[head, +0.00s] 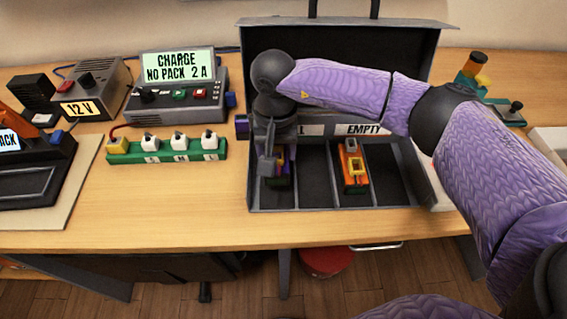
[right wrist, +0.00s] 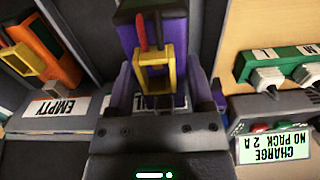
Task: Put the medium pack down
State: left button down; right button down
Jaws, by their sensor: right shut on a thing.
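The pack in my right gripper (head: 270,168) is purple and green with a yellow plug and red and black leads. It shows in the right wrist view (right wrist: 178,35) between my fingers; its size is not marked. In the head view the gripper is shut on it, pointing down into the left part of the open grey case (head: 320,209), under a label ending in "LL". The gripper and wrist hide much of the pack there; I cannot tell whether it touches the case floor. An orange pack (head: 353,178) with a yellow plug sits in a compartment under the "EMPTY" label (head: 366,129). My left gripper is out of view.
The charger (head: 178,97) reads "CHARGE NO PACK 2 A". A green strip (head: 165,152) with one yellow and several white plugs lies left of the case. A 12 V supply (head: 90,88) stands further left. Bare table (head: 180,205) lies in front of the strip.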

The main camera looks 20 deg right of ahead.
aim_at(276, 152)
notch_tip(276, 152, down, 3)
jog(key=shift+f+b, duration=0.1)
jog(key=shift+b, duration=0.2)
jog(key=shift+f, duration=0.4)
grip_release()
notch_tip(276, 152, up, 12)
jog(key=shift+r+p, duration=0.2)
jog(key=shift+p, duration=0.75)
